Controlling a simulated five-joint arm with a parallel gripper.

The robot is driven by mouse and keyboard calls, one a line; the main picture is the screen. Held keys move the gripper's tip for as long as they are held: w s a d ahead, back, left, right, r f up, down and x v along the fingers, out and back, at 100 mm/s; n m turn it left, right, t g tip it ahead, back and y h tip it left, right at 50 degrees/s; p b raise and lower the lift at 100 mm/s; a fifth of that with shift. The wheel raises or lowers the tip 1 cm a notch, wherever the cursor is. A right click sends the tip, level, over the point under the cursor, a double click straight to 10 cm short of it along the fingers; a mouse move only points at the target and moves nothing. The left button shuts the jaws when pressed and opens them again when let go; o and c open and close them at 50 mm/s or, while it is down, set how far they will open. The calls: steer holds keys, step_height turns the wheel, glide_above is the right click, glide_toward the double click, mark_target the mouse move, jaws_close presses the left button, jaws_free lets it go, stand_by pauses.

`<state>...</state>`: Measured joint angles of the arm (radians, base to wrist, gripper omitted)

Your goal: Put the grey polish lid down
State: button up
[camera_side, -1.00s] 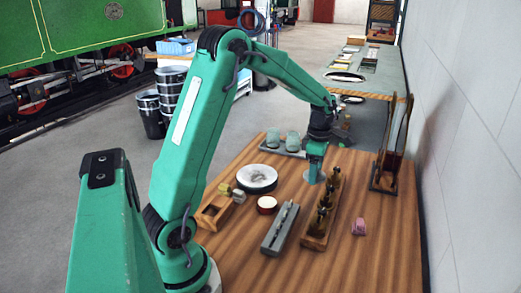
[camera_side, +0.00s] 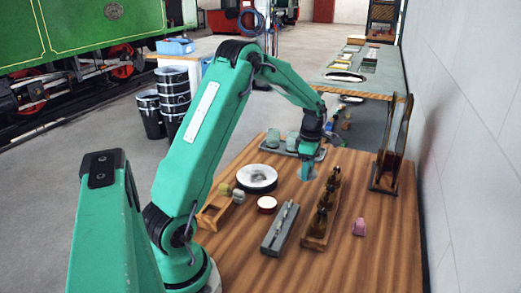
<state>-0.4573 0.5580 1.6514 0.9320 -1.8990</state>
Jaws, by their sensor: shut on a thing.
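My gripper (camera_side: 310,160) points down over the far middle of the wooden table, shut on the grey polish lid (camera_side: 308,175). Only a small pale grey part of the lid shows below the jaws. I cannot tell whether it touches the table or hangs just above it. A small round red tin with a cream top (camera_side: 267,204) stands nearer and to the left, apart from the gripper.
A wooden rack with dark bottles (camera_side: 322,215) stands close to the right of my gripper. A white dish (camera_side: 257,178), a tray with glass jars (camera_side: 290,146), a grey block (camera_side: 279,230), a wooden box (camera_side: 214,212) and a pink object (camera_side: 359,227) surround it. Bare wood lies between.

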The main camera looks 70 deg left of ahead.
glide_above(297, 184)
step_height(297, 184, down, 4)
steer(key=shift+r, duration=0.2)
steer(key=shift+d+f, duration=0.1)
steer(key=shift+f, duration=1.9)
steer(key=shift+f, duration=0.2)
steer(key=o, duration=0.9)
steer(key=shift+o, duration=0.2)
steer(key=shift+r, duration=0.15)
step_height(297, 184, up, 12)
steer(key=shift+d+r, duration=0.1)
steer(key=shift+r, duration=0.05)
